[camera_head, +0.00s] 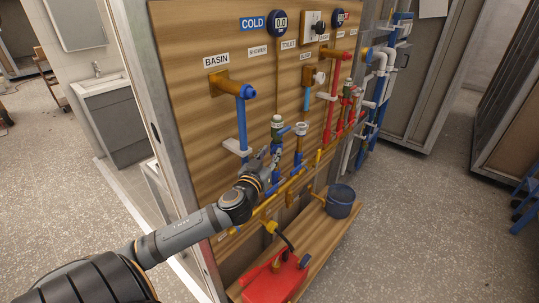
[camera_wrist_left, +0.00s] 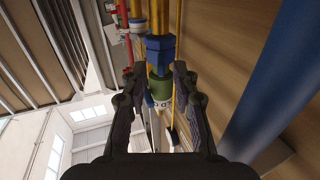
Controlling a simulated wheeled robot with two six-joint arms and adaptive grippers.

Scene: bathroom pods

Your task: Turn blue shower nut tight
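The blue nut (camera_wrist_left: 160,50) sits on a brass pipe in the left wrist view, against a green fitting (camera_wrist_left: 160,88) with small markings. The green fitting also shows in the head view (camera_head: 277,122), on the shower line. My left gripper (camera_wrist_left: 156,80) is open, with one dark finger on each side of the fitting and nut. A gap shows beside each finger, but I cannot tell whether either touches. In the head view my left gripper (camera_head: 268,160) reaches up to the pipe from below, hiding part of it. My right gripper is not in view.
A wooden panel (camera_head: 190,60) carries blue, red and brass pipes close around the gripper. A blue pipe (camera_head: 241,122) stands to its left. Below, a wooden shelf (camera_head: 318,235) holds a red box (camera_head: 275,278) and a dark bucket (camera_head: 341,202).

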